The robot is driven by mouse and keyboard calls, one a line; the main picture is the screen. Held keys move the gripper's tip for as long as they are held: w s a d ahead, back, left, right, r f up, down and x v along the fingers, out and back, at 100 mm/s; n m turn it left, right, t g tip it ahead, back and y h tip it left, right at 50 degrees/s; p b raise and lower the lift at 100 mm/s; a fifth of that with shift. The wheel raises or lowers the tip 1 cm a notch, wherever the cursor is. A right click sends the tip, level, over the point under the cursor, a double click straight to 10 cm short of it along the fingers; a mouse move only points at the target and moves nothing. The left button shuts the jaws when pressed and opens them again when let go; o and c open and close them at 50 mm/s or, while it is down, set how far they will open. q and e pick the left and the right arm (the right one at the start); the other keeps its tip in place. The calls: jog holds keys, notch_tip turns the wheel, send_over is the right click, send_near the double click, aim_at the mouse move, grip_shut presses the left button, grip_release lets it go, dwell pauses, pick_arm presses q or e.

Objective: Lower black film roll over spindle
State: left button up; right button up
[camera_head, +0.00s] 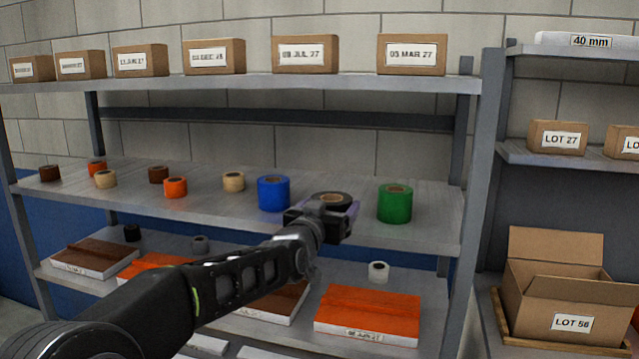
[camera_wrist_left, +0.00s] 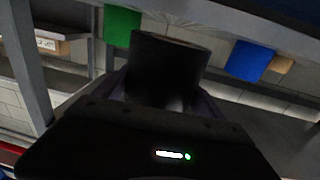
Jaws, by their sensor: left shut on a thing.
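A black film roll (camera_head: 331,197) with a tan core is at the middle shelf, between the blue roll and the green roll. It also shows in the left wrist view as a dark cylinder (camera_wrist_left: 168,68). My left gripper (camera_head: 332,212) is shut on the black roll. The arm and gripper hide the roll's lower part, so I cannot tell whether it touches the shelf. No spindle shows under or inside the roll. My right gripper is not in view.
A blue roll (camera_head: 273,193) stands close left of the held roll, and a green roll (camera_head: 394,204) close right. Smaller tan, orange and brown rolls stand further left on the middle shelf (camera_head: 120,185). Boxes line the top shelf (camera_head: 250,83). An open carton (camera_head: 555,285) is at right.

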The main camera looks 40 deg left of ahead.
pick_arm(q)
jog(key=s+d+f+m+h, duration=0.1)
jog(key=d+f+h, duration=0.1)
jog(key=d+f, duration=0.9)
jog(key=s+d+f+m+h, duration=0.2)
jog(key=d+f, duration=1)
jog(key=f, duration=0.9)
jog(key=shift+d+t+h, duration=0.3)
jog(key=shift+w+r, duration=0.1)
jog(key=shift+r, duration=0.05)
jog(key=shift+f+b, duration=0.35)
jog(key=shift+b, duration=0.1)
